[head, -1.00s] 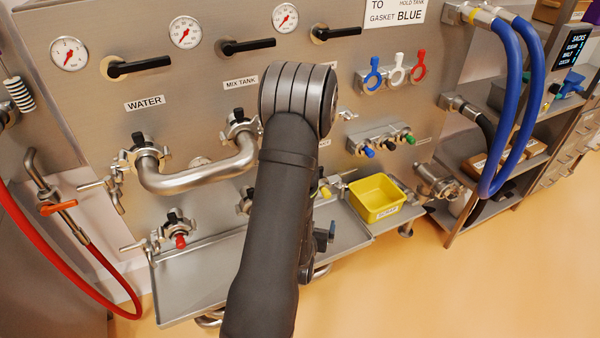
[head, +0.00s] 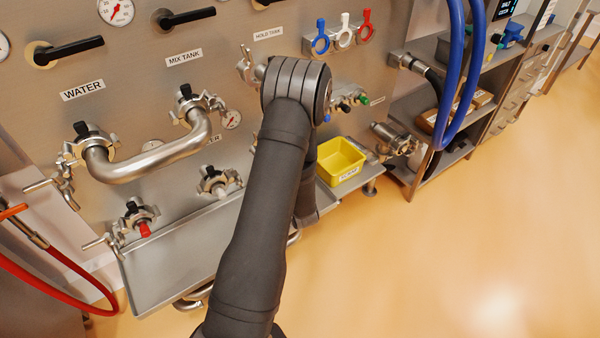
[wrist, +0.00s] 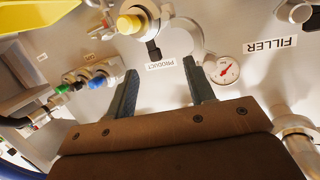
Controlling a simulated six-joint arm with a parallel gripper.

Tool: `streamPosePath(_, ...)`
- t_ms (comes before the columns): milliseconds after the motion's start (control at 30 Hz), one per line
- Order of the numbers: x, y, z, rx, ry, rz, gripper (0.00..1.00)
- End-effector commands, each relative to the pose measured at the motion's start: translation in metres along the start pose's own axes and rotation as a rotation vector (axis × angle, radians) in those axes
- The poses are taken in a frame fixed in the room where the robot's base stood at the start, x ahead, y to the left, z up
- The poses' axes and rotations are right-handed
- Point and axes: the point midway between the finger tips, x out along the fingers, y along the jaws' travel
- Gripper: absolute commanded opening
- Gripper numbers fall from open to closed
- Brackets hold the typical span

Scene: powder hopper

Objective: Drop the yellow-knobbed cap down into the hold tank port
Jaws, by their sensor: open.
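The yellow-knobbed cap (wrist: 132,22) shows at the top of the wrist view, in a metal clamp fitting on the panel by the PRODUCT label. In the head view my arm hides it. My gripper (wrist: 160,65) is open and empty, its two dark fingers apart, pointing at the panel just below the cap in that picture. I cannot tell the exact gap to the cap. In the head view the gripper is hidden behind my arm. A metal clamp (head: 248,68) shows below the HOLD TANK label (head: 268,34); my arm partly covers the port there.
A steel bend pipe (head: 150,160) joins two ports at left. A drip tray (head: 180,255) runs below the panel, with a yellow bin (head: 342,162) right of my arm. Blue hoses (head: 470,90) hang at right.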

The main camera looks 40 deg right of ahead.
Motion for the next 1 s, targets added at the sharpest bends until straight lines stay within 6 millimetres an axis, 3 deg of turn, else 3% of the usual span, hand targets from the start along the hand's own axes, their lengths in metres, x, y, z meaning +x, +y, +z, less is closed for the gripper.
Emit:
streamPosePath(33,0.008,0.015,0.005,-0.014,0.012,-0.038,0.49)
streamPosePath(200,0.023,0.047,0.021,-0.072,0.024,-0.182,0.49)
streamPosePath(400,0.025,0.068,0.036,-0.115,0.011,-0.273,0.49)
streamPosePath(667,0.038,0.066,0.039,-0.124,0.007,-0.292,0.49)
streamPosePath(1000,0.084,0.052,0.039,-0.123,0.007,-0.291,0.49)
